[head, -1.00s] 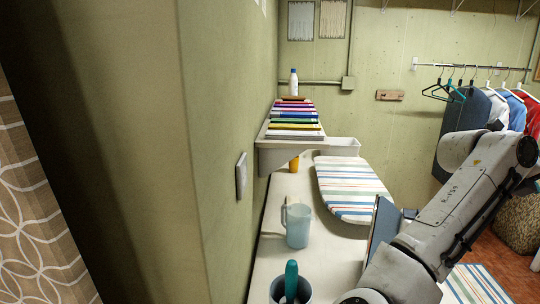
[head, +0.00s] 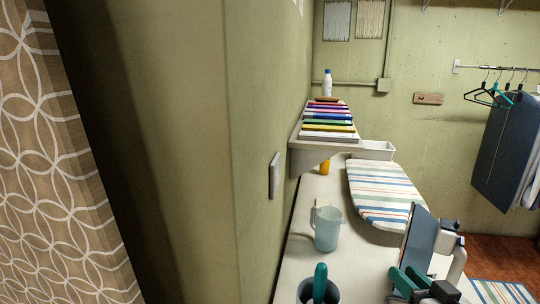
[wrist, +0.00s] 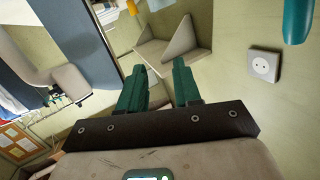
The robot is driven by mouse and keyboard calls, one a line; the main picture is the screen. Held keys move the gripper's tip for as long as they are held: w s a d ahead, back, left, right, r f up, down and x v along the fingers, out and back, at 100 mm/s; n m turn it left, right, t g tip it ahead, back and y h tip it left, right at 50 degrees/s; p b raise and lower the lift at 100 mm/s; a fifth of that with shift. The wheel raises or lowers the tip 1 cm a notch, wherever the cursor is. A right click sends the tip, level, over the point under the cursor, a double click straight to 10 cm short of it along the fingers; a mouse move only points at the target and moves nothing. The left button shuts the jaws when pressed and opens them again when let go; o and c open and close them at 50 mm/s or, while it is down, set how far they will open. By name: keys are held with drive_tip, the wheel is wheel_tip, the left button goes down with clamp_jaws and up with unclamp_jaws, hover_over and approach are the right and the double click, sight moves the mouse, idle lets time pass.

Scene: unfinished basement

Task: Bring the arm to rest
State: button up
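My gripper (head: 408,284) is low at the right in the head view, above the near part of the white counter (head: 346,262). Its green fingers also show in the wrist view (wrist: 158,84), apart, with nothing between them. A blue-grey panel with a pale edge (head: 416,240) stands beside and behind the gripper in the head view. I cannot tell whether they touch. Most of my arm is outside the head view.
A pale blue jug (head: 327,230) and a grey cup (head: 309,293) with a teal-handled thing stand on the counter. A striped ironing board (head: 384,192) lies behind. A shelf (head: 305,158) holds several coloured folded items. The wall (head: 250,120) is close at left.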

drive_tip(key=s+a+f+n+g, duration=0.1)
drive_tip(key=s+a+f+g, duration=0.2)
drive_tip(key=s+f+g, duration=0.7)
drive_tip(key=s+f+g+h, duration=0.1)
drive_tip(key=s+f+g, duration=0.1)
drive_tip(key=s+f, duration=0.5)
drive_tip(key=s+f+g+h, duration=0.1)
drive_tip(key=s+f+g, duration=0.2)
drive_tip(key=s+f, duration=0.5)
drive_tip(key=s, duration=0.8)
drive_tip(key=shift+m+p, duration=0.3)
drive_tip(key=shift+p, duration=0.05)
